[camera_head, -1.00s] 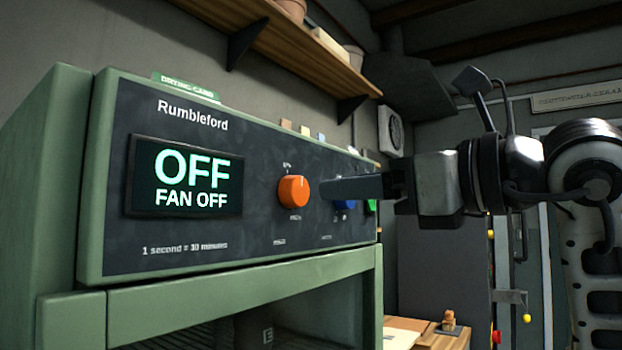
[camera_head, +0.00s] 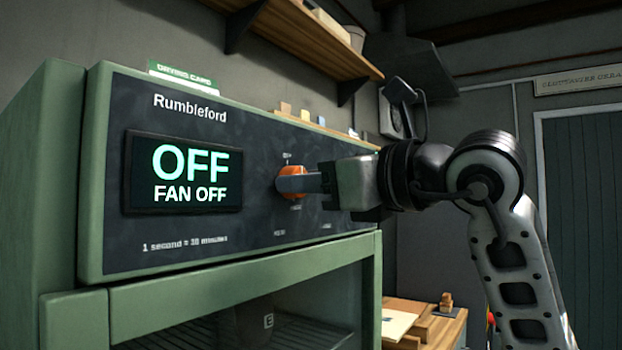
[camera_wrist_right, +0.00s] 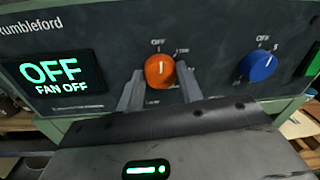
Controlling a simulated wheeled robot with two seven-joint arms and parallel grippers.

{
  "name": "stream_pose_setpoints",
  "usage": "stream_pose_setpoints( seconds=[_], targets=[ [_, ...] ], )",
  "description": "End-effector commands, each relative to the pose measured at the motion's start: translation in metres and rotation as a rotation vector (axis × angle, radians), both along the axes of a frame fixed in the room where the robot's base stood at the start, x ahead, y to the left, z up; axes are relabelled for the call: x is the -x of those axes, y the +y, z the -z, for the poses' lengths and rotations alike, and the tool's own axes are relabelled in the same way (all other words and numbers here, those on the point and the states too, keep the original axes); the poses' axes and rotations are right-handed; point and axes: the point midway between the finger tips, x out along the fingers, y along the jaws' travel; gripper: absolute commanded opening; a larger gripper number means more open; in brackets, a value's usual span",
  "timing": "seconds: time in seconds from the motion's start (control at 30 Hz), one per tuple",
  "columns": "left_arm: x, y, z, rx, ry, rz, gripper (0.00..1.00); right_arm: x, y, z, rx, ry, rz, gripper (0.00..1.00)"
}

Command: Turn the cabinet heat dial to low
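The orange heat dial (camera_head: 292,171) is on the dark front panel of the green cabinet (camera_head: 240,283). In the right wrist view the orange dial (camera_wrist_right: 160,71) has its white mark pointing up, at OFF. The cabinet's display (camera_head: 184,174) reads OFF and FAN OFF. My right gripper (camera_head: 296,184) is at the dial and partly covers it in the head view. In the right wrist view my right gripper (camera_wrist_right: 160,92) is open, one finger on each side of the dial; I cannot tell whether they touch it. My left gripper is not in view.
A blue dial (camera_wrist_right: 257,66) and a green button (camera_wrist_right: 314,62) sit to the right of the orange dial; my gripper hides them in the head view. A wooden shelf (camera_head: 290,38) hangs above. A wooden table (camera_head: 428,326) stands right of the cabinet.

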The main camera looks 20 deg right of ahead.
Motion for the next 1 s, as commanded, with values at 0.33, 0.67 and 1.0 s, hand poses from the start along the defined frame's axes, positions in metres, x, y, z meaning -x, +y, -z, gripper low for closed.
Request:
stream_pose_setpoints(
  seconds=[0.33, 0.67, 1.0],
  targets=[
    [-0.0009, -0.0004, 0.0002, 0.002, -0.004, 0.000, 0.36, 0.0004, -0.0007, -0.0006, -0.035, 0.025, 0.002, 0.14],
    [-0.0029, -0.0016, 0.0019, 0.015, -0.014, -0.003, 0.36, 0.0000, -0.0018, -0.0012, -0.211, 0.158, 0.004, 0.14],
    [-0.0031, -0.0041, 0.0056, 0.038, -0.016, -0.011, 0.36, -0.0005, -0.0024, -0.0022, -0.445, 0.340, 0.003, 0.14]
  ],
)
